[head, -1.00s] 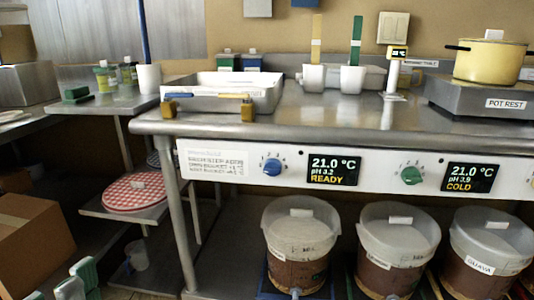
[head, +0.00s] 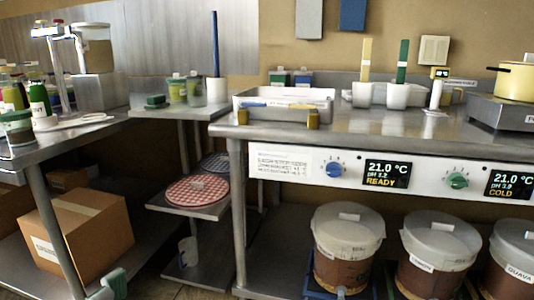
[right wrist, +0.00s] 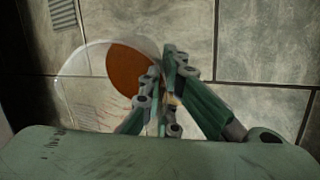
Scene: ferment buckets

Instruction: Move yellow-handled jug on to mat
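In the right wrist view a clear jug (right wrist: 88,88) with red markings and brown-orange contents shows over grey floor tiles. My right gripper (right wrist: 170,95) has its fingers close together at the jug's side, with a small tan piece between them. It appears shut on the jug's handle, which the fingers mostly hide, so its colour is unclear. In the head view part of a gripper, seemingly my left (head: 115,283), shows at the bottom left edge; its opening cannot be made out. I cannot make out a mat for certain in either view.
A steel counter (head: 300,124) holds a white tray (head: 285,97) and a yellow pot (head: 515,80). Lidded buckets (head: 345,240) stand below it. A red-checked round cover (head: 197,190) and a small pale cup (head: 188,251) sit on low shelves. A cardboard box (head: 80,235) is at left.

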